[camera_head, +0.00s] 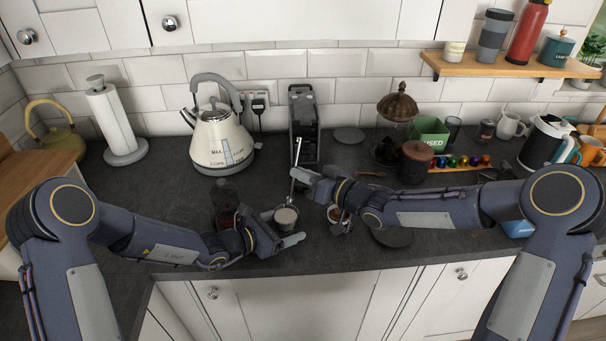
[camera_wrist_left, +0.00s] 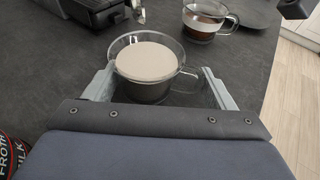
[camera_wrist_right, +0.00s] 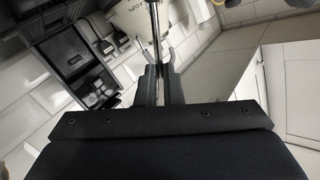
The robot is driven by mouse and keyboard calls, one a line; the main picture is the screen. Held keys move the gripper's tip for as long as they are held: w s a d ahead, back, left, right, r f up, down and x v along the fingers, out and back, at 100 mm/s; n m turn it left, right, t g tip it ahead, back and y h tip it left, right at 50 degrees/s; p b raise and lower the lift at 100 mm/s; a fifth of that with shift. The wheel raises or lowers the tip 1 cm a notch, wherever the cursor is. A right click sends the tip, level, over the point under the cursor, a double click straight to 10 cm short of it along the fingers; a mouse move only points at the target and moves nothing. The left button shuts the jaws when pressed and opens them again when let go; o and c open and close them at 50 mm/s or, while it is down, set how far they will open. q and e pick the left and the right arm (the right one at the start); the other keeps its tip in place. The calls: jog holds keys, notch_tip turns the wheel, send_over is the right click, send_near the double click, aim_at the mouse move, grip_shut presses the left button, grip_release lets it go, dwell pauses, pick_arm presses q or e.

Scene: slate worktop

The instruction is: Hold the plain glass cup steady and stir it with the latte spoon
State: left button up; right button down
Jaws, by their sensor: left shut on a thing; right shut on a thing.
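The plain glass cup (camera_head: 286,219) holds a pale milky drink and stands upright on the worktop. In the left wrist view the cup (camera_wrist_left: 148,62) sits between my left fingers, its handle pointing right. My left gripper (camera_head: 283,232) is shut on it. My right gripper (camera_head: 302,175) is shut on the thin metal latte spoon (camera_head: 298,151), held steeply above and behind the cup. The spoon shaft (camera_wrist_right: 155,30) also shows between the right fingers in the right wrist view. The spoon's lower end is hard to make out; no spoon shows in the drink in the left wrist view.
A second glass cup (camera_wrist_left: 207,22) with a dark, layered drink stands to the right, below my right wrist. A dark coffee machine (camera_head: 304,120) and cream kettle (camera_head: 220,140) stand behind. A dark disc (camera_head: 392,237) lies near the front edge. Worktop between kettle and machine is clear.

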notch_tip(320, 180, up, 5)
dwell(0.7)
pick_arm(q)
jog(key=o, duration=0.8)
jog(key=shift+c, duration=0.2)
